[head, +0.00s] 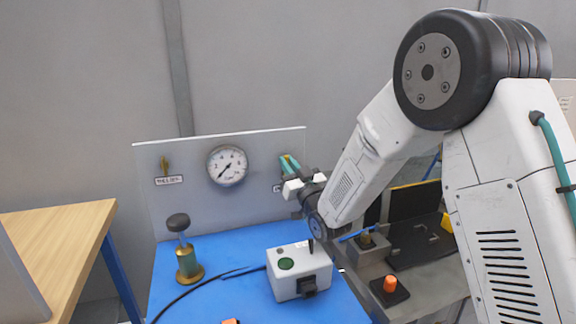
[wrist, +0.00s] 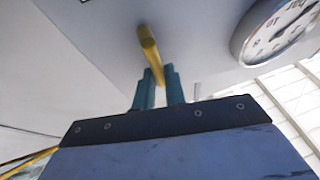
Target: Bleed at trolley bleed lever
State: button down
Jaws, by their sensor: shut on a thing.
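A white upright panel (head: 200,208) stands at the back of the blue bench top. A small brass lever (head: 164,165) with a label (head: 169,180) below it is at the panel's left side; I cannot read the label surely. My gripper (head: 289,164), with teal fingers, is at the panel's right side, by a second label (head: 277,188) that is mostly hidden. In the wrist view, the gripper (wrist: 159,90) is shut on a yellow lever (wrist: 150,50) that stands out from the panel. The lever's lower end is between the fingers. I cannot tell which lever is the trolley's.
A round pressure gauge (head: 227,165) sits on the panel between the levers; it also shows in the wrist view (wrist: 280,30). A brass post with a dark knob (head: 178,223) and a white control box (head: 300,270) stand on the blue top (head: 215,248). A wooden table (head: 60,240) is at left.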

jog(key=shift+f, duration=0.1)
dwell(0.3)
jog(key=c, duration=1.7)
grip_release()
jog(key=shift+d, duration=0.1)
jog(key=shift+c, duration=0.2)
jog(key=r, duration=0.3)
jog(key=shift+s+r, duration=0.4)
jog(key=s+d, duration=0.1)
jog(key=s, duration=0.6)
jog(key=s+d+r, duration=0.1)
jog(key=s+d, duration=0.1)
jog(key=s, duration=0.5)
jog(key=shift+s+d, duration=0.25)
jog(key=shift+s, duration=0.15)
jog(key=shift+r, duration=0.15)
